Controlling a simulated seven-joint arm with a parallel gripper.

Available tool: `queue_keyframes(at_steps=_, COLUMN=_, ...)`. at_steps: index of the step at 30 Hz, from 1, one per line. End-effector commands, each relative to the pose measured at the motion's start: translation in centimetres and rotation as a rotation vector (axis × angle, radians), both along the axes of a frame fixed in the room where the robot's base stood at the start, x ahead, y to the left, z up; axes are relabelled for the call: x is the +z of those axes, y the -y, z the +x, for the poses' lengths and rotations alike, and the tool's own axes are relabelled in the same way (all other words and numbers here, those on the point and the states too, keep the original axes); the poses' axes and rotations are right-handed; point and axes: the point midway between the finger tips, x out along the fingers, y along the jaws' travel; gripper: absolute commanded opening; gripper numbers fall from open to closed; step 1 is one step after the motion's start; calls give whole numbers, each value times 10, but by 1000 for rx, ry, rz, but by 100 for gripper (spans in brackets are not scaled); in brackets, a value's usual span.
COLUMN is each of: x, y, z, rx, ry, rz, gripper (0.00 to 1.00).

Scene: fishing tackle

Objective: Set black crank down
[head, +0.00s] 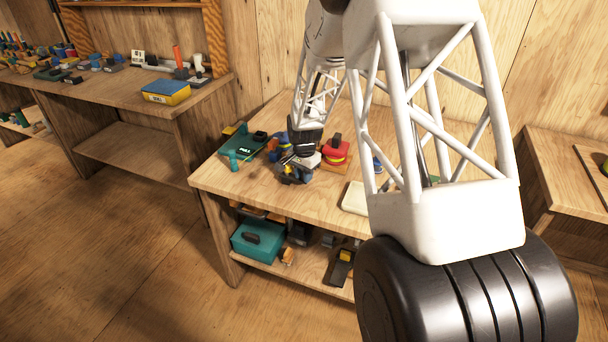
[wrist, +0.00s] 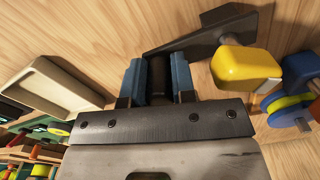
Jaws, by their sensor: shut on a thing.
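The black crank (wrist: 205,38) shows in the wrist view as a dark flat arm reaching up and right from my gripper. A yellow knob (wrist: 245,66) stands near a metal pin by its far end and looks like part of it. My gripper (wrist: 157,78) is shut, its two blue fingers on either side of the crank's dark round shaft. In the head view my gripper (head: 296,166) is small, low over the middle table's left half, among other tackle. The crank is hard to pick out there. I cannot tell whether it touches the wood.
A cream tray (wrist: 50,85) lies left in the wrist view; a blue reel-like piece (wrist: 290,105) is right. Bare wood shows above.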

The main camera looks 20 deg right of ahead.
Motion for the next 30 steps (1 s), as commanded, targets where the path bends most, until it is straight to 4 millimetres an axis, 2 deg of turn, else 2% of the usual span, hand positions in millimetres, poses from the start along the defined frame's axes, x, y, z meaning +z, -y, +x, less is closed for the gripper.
queue_keyframes(at_steps=2, x=-2, y=0, z=0, rx=0, ry=0, rz=0, gripper=0)
queue_keyframes(at_steps=3, x=-2, y=0, z=0, rx=0, ry=0, rz=0, gripper=29)
queue_keyframes(at_steps=7, x=-2, y=0, z=0, rx=0, ry=0, rz=0, gripper=49)
queue_keyframes(at_steps=20, x=2, y=0, z=0, rx=0, ry=0, rz=0, gripper=50)
queue_keyframes(at_steps=26, x=17, y=0, z=0, rx=0, ry=1, rz=0, gripper=50)
queue_keyframes(at_steps=30, x=36, y=0, z=0, rx=0, ry=2, rz=0, gripper=50)
